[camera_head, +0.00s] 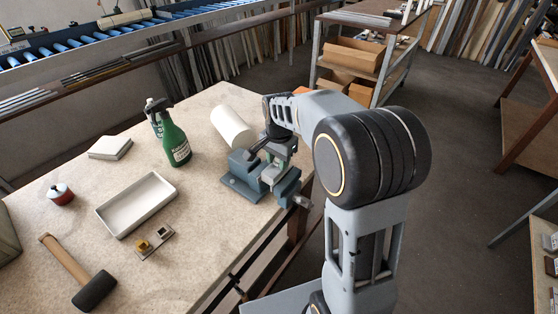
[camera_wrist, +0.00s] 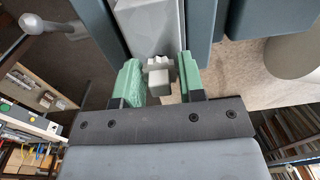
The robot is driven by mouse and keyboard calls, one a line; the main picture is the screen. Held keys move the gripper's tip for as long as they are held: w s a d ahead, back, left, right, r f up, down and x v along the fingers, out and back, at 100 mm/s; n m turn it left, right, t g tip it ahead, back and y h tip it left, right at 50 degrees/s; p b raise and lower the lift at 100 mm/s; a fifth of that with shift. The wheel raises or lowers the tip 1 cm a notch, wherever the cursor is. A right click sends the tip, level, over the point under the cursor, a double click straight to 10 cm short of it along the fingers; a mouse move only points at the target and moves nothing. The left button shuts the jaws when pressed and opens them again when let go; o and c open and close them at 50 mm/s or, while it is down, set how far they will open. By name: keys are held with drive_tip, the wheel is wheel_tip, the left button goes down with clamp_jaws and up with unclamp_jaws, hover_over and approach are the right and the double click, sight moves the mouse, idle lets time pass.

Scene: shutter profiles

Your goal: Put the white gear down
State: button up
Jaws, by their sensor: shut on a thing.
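My gripper (camera_wrist: 160,82) has green finger pads and is shut on the small white gear (camera_wrist: 158,73), whose toothed edge shows between the pads in the wrist view. In the head view my gripper (camera_head: 279,158) is over the blue-grey vise (camera_head: 240,180) at the table's right edge; the gear cannot be made out there. The vise (camera_wrist: 203,40) also shows behind the gear in the wrist view. I cannot tell whether the gear touches it. A small plate (camera_head: 147,254) on the table carries a brass piece and a pale piece.
A white tray (camera_head: 105,217) stands mid-table. A white roll (camera_head: 232,127) lies just behind the vise. The tabletop (camera_head: 215,225) in front of the vise is clear.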

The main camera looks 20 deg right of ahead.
drive_tip(key=shift+s+f, duration=0.2)
drive_tip(key=shift+f, duration=0.35)
drive_tip(key=shift+s+f, duration=0.2)
drive_tip(key=shift+f, duration=0.3)
drive_tip(key=o, duration=0.9)
drive_tip(key=shift+w+a+f, duration=0.1)
drive_tip(key=shift+g, duration=0.3)
drive_tip(key=shift+r, duration=0.35)
drive_tip(key=r, duration=0.7)
drive_tip(key=r+p, duration=0.1)
drive_tip(key=r, duration=0.3)
drive_tip(key=shift+w+r, duration=0.3)
drive_tip(key=shift+s+r, duration=0.15)
drive_tip(key=shift+r, duration=0.4)
drive_tip(key=s+f+n+t, duration=0.1)
drive_tip(key=s+f+n, duration=0.1)
drive_tip(key=s, duration=0.3)
drive_tip(key=s+f+n+t, duration=0.1)
drive_tip(key=s+f+n, duration=0.1)
drive_tip(key=s+n, duration=0.3)
drive_tip(key=s+f+n+t, duration=0.2)
drive_tip(key=s+n, duration=0.2)
drive_tip(key=s, duration=0.2)
drive_tip(key=shift+s+f, duration=0.1)
drive_tip(key=shift+s, duration=0.25)
